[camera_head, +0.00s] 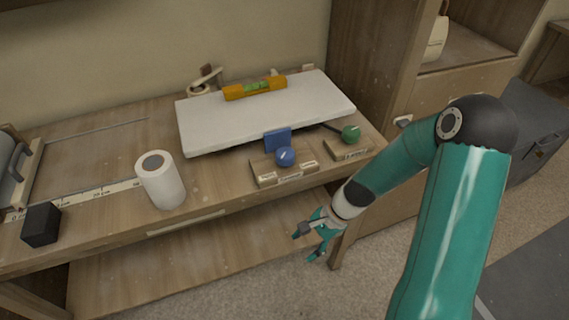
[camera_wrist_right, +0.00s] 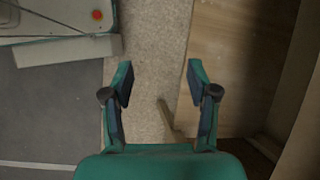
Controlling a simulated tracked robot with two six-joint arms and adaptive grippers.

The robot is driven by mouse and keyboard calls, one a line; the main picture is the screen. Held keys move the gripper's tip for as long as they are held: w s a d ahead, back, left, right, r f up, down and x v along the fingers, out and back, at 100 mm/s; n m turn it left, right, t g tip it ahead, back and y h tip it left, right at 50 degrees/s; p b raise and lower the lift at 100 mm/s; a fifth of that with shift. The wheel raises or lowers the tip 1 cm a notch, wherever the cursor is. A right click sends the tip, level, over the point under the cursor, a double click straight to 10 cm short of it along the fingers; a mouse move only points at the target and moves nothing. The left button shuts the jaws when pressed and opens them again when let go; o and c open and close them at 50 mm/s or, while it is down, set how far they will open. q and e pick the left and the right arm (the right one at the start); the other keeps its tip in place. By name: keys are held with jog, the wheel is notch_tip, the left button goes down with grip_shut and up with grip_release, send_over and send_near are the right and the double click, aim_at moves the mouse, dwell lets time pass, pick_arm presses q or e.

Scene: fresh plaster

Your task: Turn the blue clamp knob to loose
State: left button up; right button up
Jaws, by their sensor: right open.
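The blue clamp knob (camera_head: 285,156) is a round blue knob with a pale pointer line, on a wooden block (camera_head: 265,172) at the bench's front edge. The block carries several small white labels, too small to read surely. A blue clamp pad (camera_head: 277,138) stands behind the knob against the white slab (camera_head: 255,115). My right gripper (camera_head: 306,245) is below and in front of the bench edge, to the right of the knob and apart from it. In the right wrist view my right gripper (camera_wrist_right: 158,82) is open and empty, over the floor. My left gripper is out of view.
A green knob (camera_head: 350,133) on its own labelled block stands right of the blue one. An orange spirit level (camera_head: 254,88) lies on the slab. A white roll (camera_head: 160,180) and a black block (camera_head: 41,224) stand left. A lower shelf (camera_head: 190,258) runs beneath the bench.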

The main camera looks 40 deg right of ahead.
jog(key=w+d+r+m+t+y+b, duration=0.1)
jog(key=w+d+r+m+t+b, duration=0.1)
jog(key=d+r+m+t, duration=0.6)
jog(key=m+t+b, duration=0.2)
jog(key=m, duration=0.1)
send_near(291, 154)
pick_arm(q)
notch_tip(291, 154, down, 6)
jog(key=b, duration=0.1)
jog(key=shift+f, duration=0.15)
pick_arm(e)
jog(key=shift+m+g+y, duration=0.3)
jog(key=x, duration=1.1)
jog(key=shift+w+f, duration=0.1)
jog(key=shift+w, duration=0.35)
jog(key=shift+c, duration=0.4)
jog(key=c, duration=0.8)
